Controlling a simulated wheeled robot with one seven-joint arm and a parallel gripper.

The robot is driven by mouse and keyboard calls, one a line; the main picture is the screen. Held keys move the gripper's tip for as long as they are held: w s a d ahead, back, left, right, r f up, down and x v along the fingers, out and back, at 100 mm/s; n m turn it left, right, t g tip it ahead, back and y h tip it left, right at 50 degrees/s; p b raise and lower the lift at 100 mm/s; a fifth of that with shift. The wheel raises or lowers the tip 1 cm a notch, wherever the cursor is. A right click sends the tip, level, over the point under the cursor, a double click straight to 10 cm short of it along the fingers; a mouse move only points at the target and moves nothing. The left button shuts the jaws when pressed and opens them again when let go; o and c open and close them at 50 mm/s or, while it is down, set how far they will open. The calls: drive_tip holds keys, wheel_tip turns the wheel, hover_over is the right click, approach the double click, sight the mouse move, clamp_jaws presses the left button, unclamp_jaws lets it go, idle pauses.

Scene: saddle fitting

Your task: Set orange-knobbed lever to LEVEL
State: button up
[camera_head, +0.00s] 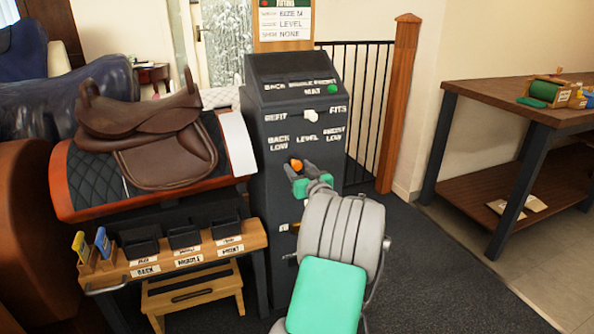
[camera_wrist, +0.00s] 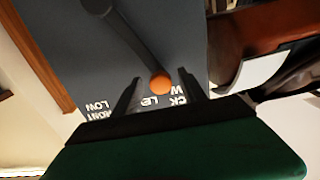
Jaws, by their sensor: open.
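The orange-knobbed lever (camera_head: 296,164) is on the front of the dark grey cabinet, below the white labels BACK LOW, LEVEL and FRONT LOW. In the wrist view its dark arm runs down from the pivot to the orange knob (camera_wrist: 160,84). The knob sits between the upside-down LEVEL label (camera_wrist: 150,101) and the BACK LOW label (camera_wrist: 180,98), partly covering the lettering. My gripper (camera_head: 303,173) is at the panel, close to the knob. In the wrist view my gripper (camera_wrist: 161,77) is open, with one dark finger on each side of the knob; contact cannot be told.
A brown saddle (camera_head: 150,120) rests on a stand at left. A bench with labelled bins (camera_head: 185,236) stands below it. A wooden table (camera_head: 500,100) is at right.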

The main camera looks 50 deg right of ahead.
drive_tip(key=shift+w+d, duration=0.35)
drive_tip(key=shift+w, duration=0.25)
drive_tip(key=shift+c, duration=0.5)
clamp_jaws()
idle(0.5)
